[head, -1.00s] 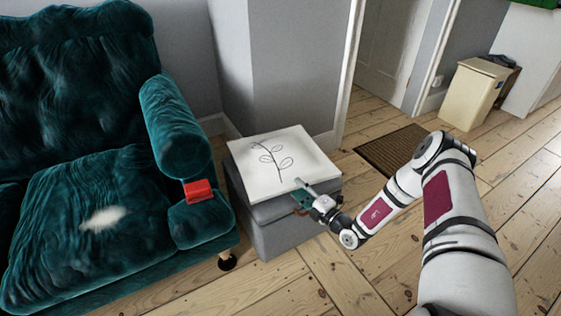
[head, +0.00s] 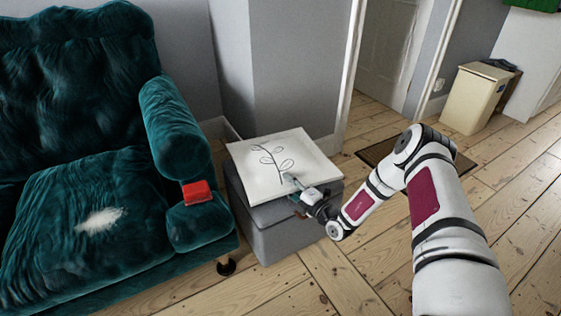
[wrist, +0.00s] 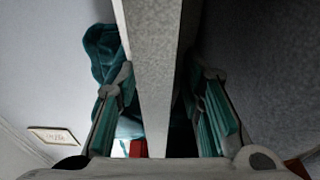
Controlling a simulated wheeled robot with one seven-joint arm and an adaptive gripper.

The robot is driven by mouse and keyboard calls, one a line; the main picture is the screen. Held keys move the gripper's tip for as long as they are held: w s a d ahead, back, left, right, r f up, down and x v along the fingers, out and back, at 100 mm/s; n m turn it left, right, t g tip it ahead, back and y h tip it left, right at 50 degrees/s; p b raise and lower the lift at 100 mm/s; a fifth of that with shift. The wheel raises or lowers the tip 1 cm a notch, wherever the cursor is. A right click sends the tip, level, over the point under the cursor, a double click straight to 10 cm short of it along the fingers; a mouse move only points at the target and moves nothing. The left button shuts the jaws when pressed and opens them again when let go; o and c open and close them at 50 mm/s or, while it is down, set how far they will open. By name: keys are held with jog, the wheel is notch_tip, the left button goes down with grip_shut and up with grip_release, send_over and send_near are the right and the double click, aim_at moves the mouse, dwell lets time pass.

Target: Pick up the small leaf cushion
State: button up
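The small leaf cushion (head: 262,178) is white with a dark leaf sprig drawn on it. In the head view it lies flat on a grey box-shaped ottoman (head: 285,240). My gripper (head: 292,184) is at the cushion's front right edge, with one finger over its top face; the other finger is hidden below. In the wrist view the cushion's pale edge (wrist: 150,70) runs between the two parted fingers of my gripper (wrist: 162,88). Gaps show between fingers and edge, at least nearer the palm; contact at the tips cannot be told.
Wall is behind the ottoman. A doormat (head: 375,152) and beige bin (head: 474,98) are at the back right. Floorboards are clear in front.

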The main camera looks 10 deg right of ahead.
jog(key=shift+r, duration=0.15)
jog(key=shift+r+p, duration=0.6)
jog(key=shift+r, duration=0.3)
grip_shut()
notch_tip(320, 180, up, 2)
jog(key=shift+r+p, duration=0.1)
jog(key=shift+p, duration=0.6)
jog(key=s+d+p, duration=0.2)
jog(key=s+p, duration=0.3)
jog(key=s, duration=1)
notch_tip(320, 180, up, 17)
jog(key=p, duration=1.2)
jog(key=shift+s+a, duration=0.25)
jog(key=shift+s, duration=0.2)
